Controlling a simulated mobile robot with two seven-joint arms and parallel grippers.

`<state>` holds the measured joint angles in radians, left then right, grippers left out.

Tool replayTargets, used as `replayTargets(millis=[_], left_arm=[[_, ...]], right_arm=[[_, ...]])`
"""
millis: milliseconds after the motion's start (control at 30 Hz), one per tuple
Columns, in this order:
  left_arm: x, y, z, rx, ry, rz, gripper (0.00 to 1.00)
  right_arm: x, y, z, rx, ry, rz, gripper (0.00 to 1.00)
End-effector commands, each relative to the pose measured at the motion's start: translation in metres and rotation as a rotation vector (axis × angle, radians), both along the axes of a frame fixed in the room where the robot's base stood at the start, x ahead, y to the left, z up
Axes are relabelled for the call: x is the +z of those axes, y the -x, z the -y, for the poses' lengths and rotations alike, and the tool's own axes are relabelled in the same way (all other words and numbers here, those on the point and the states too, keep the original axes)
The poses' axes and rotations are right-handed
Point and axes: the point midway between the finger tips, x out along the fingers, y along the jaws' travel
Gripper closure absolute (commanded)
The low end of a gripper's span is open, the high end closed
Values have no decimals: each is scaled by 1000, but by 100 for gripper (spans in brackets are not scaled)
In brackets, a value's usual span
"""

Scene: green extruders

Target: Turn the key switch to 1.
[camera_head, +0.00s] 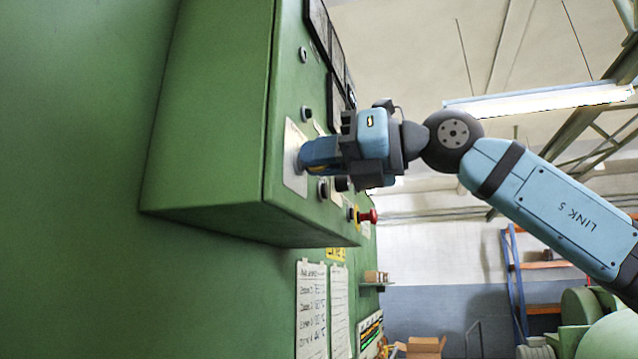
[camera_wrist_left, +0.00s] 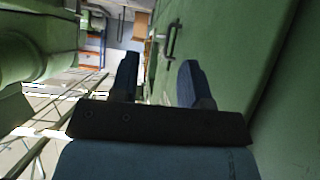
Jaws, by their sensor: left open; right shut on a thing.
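A pale label plate (camera_head: 293,178) is on the front face of the green control box. My right gripper (camera_head: 308,157) comes in from the right, its blue fingers pressed up to this plate and shut on the key switch. A bit of the switch's grey round base (camera_head: 298,159) shows at the fingertips. The fingers hide the key, and its position cannot be read. My left gripper (camera_wrist_left: 158,78) is open and empty in the left wrist view, with its two blue fingers apart.
The green control box (camera_head: 205,130) juts from the green machine wall. A red emergency knob (camera_head: 369,216) and a black knob (camera_head: 323,189) sit close below my right gripper. A dark handle (camera_wrist_left: 171,40) is on a green surface beyond my left fingers.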

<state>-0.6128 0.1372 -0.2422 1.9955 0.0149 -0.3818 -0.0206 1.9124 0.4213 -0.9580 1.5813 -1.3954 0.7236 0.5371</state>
Motion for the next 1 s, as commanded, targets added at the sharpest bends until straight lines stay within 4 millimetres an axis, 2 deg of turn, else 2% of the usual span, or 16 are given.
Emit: replayTargets(millis=[33, 500, 1000], left_arm=[[-15, -1, 0, 0, -1, 2, 57], [-67, 0, -5, 8, -3, -8, 57], [-77, -3, -2, 20, 17, -25, 57]], right_arm=[[-7, 0, 0, 1, -15, -41, 100], [-6, -3, 0, 0, -144, -443, 100], [-4, -4, 1, -1, -214, -661, 100]])
